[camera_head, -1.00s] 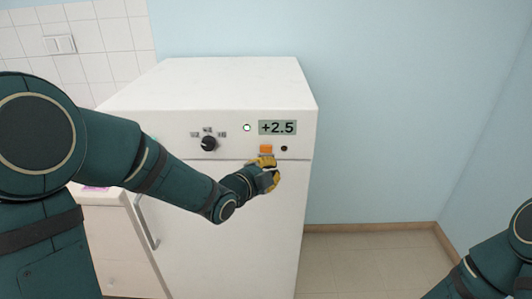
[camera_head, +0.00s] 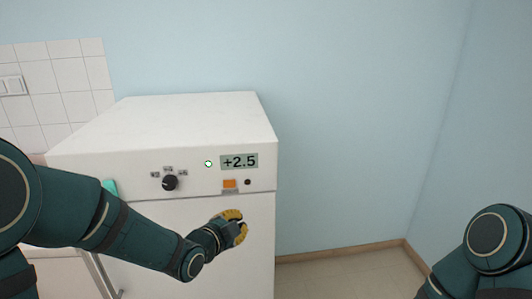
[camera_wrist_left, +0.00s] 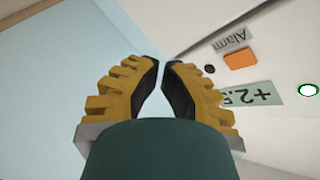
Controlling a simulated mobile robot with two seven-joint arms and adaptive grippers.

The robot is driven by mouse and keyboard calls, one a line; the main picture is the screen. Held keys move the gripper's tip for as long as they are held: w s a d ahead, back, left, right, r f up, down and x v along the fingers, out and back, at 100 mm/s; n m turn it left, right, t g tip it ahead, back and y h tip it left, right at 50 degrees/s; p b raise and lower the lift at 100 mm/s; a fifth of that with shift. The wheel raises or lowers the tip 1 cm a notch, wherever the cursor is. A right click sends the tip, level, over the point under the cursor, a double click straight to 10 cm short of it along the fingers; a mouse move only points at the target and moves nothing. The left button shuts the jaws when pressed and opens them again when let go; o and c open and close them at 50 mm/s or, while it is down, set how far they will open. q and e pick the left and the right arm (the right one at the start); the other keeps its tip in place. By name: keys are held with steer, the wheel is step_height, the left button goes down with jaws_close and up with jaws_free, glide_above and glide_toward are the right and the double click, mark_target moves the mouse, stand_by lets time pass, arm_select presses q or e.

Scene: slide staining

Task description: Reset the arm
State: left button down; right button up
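My left gripper (camera_head: 240,228) is in front of the white appliance's door, below its control panel and apart from the orange button (camera_head: 230,184). In the left wrist view the yellow-and-black fingers (camera_wrist_left: 161,65) are closed at the tips, with nothing held between them. The orange button also shows there (camera_wrist_left: 240,59), beside the "Alarm" label (camera_wrist_left: 230,40). The display (camera_head: 239,162) reads +2.5. A round white light (camera_head: 208,164) with a green rim is left of it. My right arm shows at the lower right; its gripper is out of view.
The white appliance (camera_head: 170,125) fills the left middle, with a black knob (camera_head: 170,183) on its panel. A light blue wall (camera_head: 360,110) stands behind. Bare floor (camera_head: 340,277) is open to the appliance's right. White tiles (camera_head: 75,75) are at the far left.

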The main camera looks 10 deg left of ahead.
arm_select(q)
steer(key=s+d+f+n+g+y, duration=0.1)
steer(key=s+f+n+g, duration=0.35)
steer(key=f, duration=0.65)
steer(key=s+d+f+n+g, duration=0.1)
steer(key=s+f+n+g, duration=0.3)
steer(key=f, duration=0.6)
steer(key=s+d+f+n+g, duration=0.3)
steer(key=s+f+n, duration=0.4)
steer(key=s, duration=0.6)
step_height(320, 180, down, 2)
steer(key=shift+s+f, duration=0.2)
steer(key=shift+s, duration=0.2)
steer(key=shift+n+g, duration=0.25)
